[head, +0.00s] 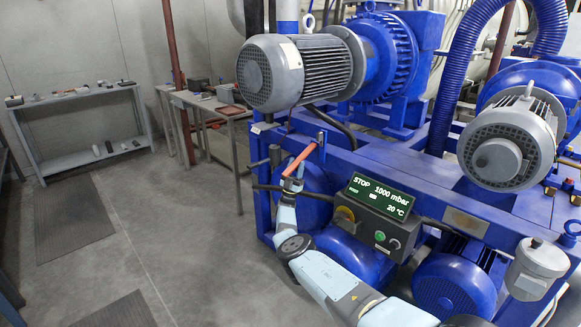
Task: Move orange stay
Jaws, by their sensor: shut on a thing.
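The orange stay (299,160) is a short orange-red bar in the head view, slanting up to the right in front of the blue machine frame. My gripper (292,178) is at the lower left end of the bar and is shut on it. The fingers are small here and partly hidden by my arm. The upper right end of the stay is close to a small post with a dark red top (321,138) on the frame. I cannot tell whether they touch.
A control box (373,222) with a lit display (381,194) sits right of my arm. Grey motors (300,70) stand above the blue frame (400,165). A workbench (205,105) and a grey shelf (80,125) stand at the back left. The left floor is open, with dark mats (75,228).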

